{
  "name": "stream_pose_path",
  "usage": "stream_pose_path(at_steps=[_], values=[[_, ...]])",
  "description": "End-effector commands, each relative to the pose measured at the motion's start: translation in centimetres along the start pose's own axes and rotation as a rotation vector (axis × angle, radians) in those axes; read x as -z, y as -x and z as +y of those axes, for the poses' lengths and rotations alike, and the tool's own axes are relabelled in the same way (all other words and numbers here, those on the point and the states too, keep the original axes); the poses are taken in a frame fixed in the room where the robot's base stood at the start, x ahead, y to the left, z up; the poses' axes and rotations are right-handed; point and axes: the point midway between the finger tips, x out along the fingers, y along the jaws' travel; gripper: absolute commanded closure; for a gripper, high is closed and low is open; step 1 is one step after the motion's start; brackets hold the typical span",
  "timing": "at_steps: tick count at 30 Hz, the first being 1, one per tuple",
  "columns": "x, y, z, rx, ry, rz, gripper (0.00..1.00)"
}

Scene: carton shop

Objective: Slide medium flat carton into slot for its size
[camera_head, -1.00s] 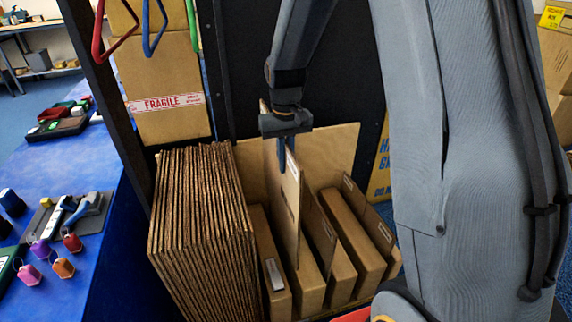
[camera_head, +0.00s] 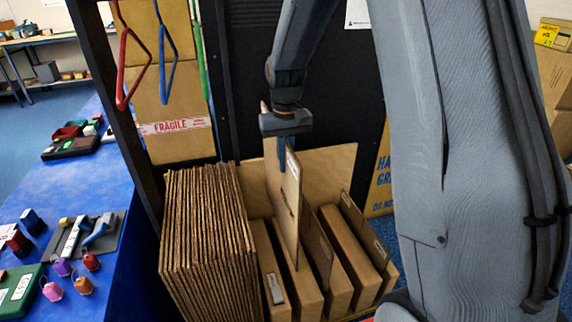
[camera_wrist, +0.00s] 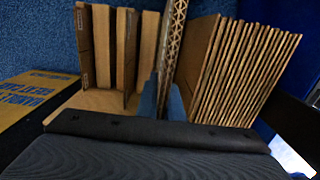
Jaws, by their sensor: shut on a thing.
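My gripper (camera_head: 283,155) is shut on a thin brown flat carton (camera_head: 289,205), pinching its top edge from above. The carton stands upright, edge-on to me, with a small white label near its top corner. In the wrist view, the carton (camera_wrist: 176,40) rises between the two blue fingertips of my gripper (camera_wrist: 162,100), showing its corrugated edge. The wooden slot rack (camera_head: 335,165) is below, holding brown cartons and thin upright pieces. The held carton's lower end is among them; I cannot tell whether it is inside a slot.
A thick stack of corrugated sheets (camera_head: 205,235) stands close on the left, also in the wrist view (camera_wrist: 235,70). A blue table (camera_head: 90,195) with tags and tools is further left. Red (camera_head: 124,60) and blue (camera_head: 160,50) hanging loops are above. A yellow sign (camera_head: 381,175) stands right.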

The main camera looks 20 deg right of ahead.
Motion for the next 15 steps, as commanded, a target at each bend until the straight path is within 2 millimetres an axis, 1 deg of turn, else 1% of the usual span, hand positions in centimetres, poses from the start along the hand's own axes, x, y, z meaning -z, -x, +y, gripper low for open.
stream_pose_path(at_steps=[1,15], values=[[0.0,0.8,0.0,0.0,0.0,0.001,1.0],[0.0,5.0,0.0,0.0,0.0,0.001,1.0]])
